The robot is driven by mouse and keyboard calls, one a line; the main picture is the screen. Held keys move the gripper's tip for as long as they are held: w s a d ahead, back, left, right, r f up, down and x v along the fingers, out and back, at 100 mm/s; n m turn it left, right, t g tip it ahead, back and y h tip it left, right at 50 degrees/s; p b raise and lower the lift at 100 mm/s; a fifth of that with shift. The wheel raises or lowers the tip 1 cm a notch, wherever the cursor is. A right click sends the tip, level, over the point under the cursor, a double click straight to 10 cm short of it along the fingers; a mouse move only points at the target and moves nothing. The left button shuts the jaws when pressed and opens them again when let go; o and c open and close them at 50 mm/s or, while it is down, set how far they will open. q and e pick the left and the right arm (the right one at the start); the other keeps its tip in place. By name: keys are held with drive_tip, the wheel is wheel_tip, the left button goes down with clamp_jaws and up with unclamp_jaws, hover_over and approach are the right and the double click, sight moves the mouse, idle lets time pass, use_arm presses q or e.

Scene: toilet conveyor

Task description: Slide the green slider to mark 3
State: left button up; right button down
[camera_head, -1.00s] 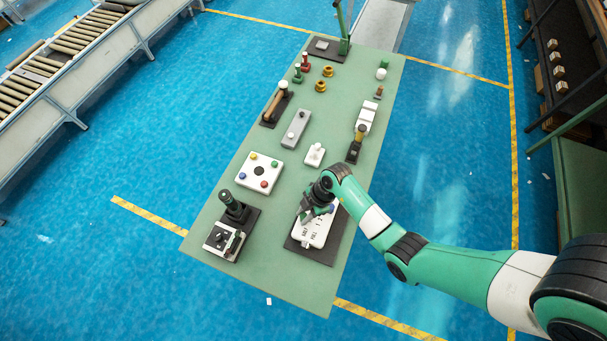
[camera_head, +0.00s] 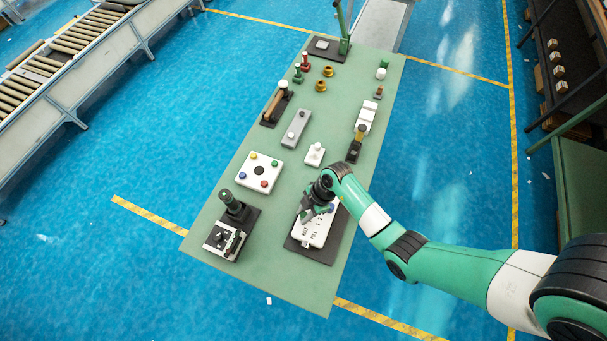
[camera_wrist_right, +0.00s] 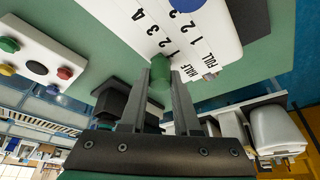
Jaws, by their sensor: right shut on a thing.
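The green slider (camera_wrist_right: 158,86) shows in the right wrist view as a green knob between the fingers of my right gripper (camera_wrist_right: 162,72), which is shut on it. It is near the "1" end of a row of marks 1 to 4 on the white slider panel (camera_wrist_right: 222,42). Mark 3 is further up that row. A blue knob shows at the top edge of this view. In the head view my right gripper (camera_head: 308,211) covers part of the panel (camera_head: 314,238), and the green slider is hard to make out. My left gripper is not in view.
A white board with coloured buttons (camera_head: 259,171) and a dark-based joystick unit (camera_head: 231,236) stand left of the panel. A small white switch (camera_head: 315,153) and a yellow-handled lever (camera_head: 357,140) stand beyond it. The green table (camera_head: 280,279) is clear at its front edge.

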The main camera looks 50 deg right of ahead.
drive_tip(key=d, duration=0.2)
drive_tip(key=w+d, duration=0.1)
drive_tip(key=shift+d, duration=0.35)
drive_tip(key=c, duration=0.6)
unclamp_jaws()
drive_tip(key=shift+c, duration=0.2)
drive_tip(key=shift+r, duration=0.1)
drive_tip(key=shift+d+r+p, duration=0.1)
drive_tip(key=shift+r+p, duration=0.3)
drive_tip(key=p+v, duration=0.3)
drive_tip(key=v, duration=0.7)
drive_tip(key=shift+r, duration=0.3)
